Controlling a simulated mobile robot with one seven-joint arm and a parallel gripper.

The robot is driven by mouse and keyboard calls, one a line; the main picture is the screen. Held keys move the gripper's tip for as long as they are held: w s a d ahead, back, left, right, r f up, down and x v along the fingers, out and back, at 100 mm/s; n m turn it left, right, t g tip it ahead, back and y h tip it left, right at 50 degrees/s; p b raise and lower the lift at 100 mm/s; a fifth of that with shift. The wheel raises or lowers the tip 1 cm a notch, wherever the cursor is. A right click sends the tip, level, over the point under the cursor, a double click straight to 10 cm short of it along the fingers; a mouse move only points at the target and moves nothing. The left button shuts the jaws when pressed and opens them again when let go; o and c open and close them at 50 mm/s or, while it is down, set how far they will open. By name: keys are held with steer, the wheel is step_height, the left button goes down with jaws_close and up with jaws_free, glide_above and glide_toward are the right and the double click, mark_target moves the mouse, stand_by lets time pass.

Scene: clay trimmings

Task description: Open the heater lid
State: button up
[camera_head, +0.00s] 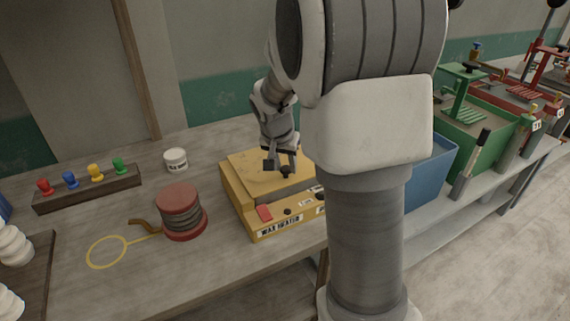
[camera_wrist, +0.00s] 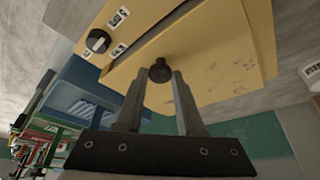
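The yellow wax heater (camera_head: 283,234) stands on the workbench, its label on the front. Its yellow lid (camera_head: 245,166) looks shut, lying flat on the box; the lid also fills much of the wrist view (camera_wrist: 225,55). A round black lid knob (camera_wrist: 160,70) stands out from the lid. My gripper (camera_head: 279,169) is over the lid, and in the wrist view its two fingertips (camera_wrist: 160,76) are at the knob, one on each side. The fingers are apart by about the knob's width; I cannot tell whether they touch it. In the head view the gripper hides the knob.
A red-ended spool (camera_head: 180,212) and a white jar (camera_head: 176,160) stand left of the heater. A peg rack (camera_head: 88,189) lies farther left. A blue bin (camera_head: 430,178) and green box (camera_head: 475,140) are to the right. My arm hides the heater's right part.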

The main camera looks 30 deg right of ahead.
jaws_close()
stand_by(1.0)
